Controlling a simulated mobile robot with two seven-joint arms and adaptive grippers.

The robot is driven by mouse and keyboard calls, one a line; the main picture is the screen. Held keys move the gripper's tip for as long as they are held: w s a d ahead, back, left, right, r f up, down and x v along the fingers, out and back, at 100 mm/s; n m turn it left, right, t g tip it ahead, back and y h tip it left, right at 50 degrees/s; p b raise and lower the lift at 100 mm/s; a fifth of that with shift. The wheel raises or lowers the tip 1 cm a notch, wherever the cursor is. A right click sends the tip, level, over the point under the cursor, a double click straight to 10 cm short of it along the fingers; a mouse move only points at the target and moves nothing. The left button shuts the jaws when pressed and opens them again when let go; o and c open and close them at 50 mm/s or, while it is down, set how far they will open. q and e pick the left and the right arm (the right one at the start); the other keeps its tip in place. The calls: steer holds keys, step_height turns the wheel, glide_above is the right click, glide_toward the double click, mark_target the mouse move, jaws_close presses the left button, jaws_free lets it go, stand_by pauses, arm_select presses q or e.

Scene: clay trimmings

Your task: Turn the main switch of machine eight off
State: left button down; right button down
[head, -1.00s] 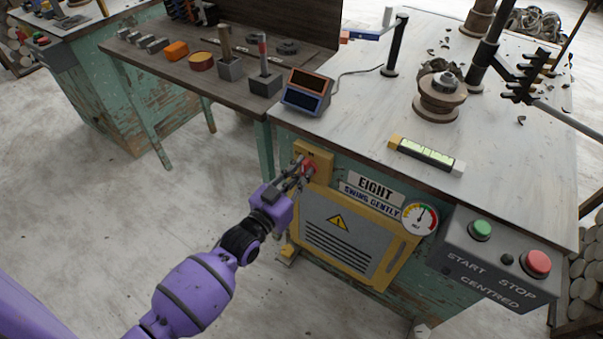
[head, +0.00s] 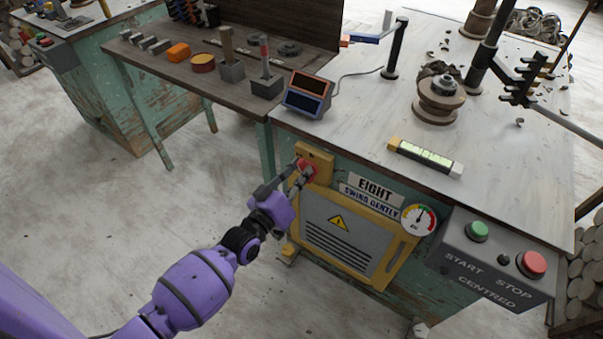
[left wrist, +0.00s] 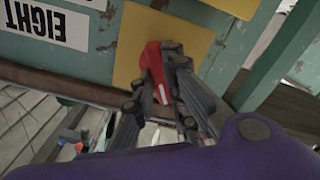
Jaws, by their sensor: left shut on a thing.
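The main switch is a red knob (head: 308,167) on a yellow plate (head: 321,158), on the front of the green machine below the tabletop's near left corner. A sign reading EIGHT (head: 375,189) is to its right. My left gripper (head: 301,175) has its fingers on either side of the knob and is shut on it. In the left wrist view the red knob (left wrist: 151,62) sits between the fingers (left wrist: 153,78), with a pale mark on it, against the yellow plate (left wrist: 133,45). The fingers hide part of the knob. My right gripper is not in view.
A yellow-framed vented panel (head: 345,238) and a gauge (head: 418,219) are below and right of the switch. A grey box with a green START button (head: 478,231) and red STOP button (head: 531,263) juts out at right. Bare floor (head: 90,230) lies to the left.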

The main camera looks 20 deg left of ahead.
arm_select(q)
steer(key=shift+a+f+n+b, duration=0.15)
steer(key=shift+n+b, duration=0.25)
steer(key=shift+n, duration=1.6)
steer(key=shift+f+n+b, duration=0.15)
steer(key=shift+n+b, duration=0.25)
steer(key=shift+n, duration=1.6)
steer(key=shift+a+f+n+b, duration=0.15)
steer(key=shift+n+b, duration=0.25)
steer(key=shift+n, duration=1.6)
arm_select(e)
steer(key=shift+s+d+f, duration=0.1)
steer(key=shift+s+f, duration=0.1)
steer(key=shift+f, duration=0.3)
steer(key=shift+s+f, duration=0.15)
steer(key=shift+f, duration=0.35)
arm_select(q)
steer(key=shift+d, duration=0.1)
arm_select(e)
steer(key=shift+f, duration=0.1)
arm_select(q)
steer(key=c, duration=1.8)
jaws_free()
steer(key=shift+o, duration=0.2)
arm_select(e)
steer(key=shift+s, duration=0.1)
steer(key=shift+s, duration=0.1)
arm_select(q)
steer(key=v, duration=1.2)
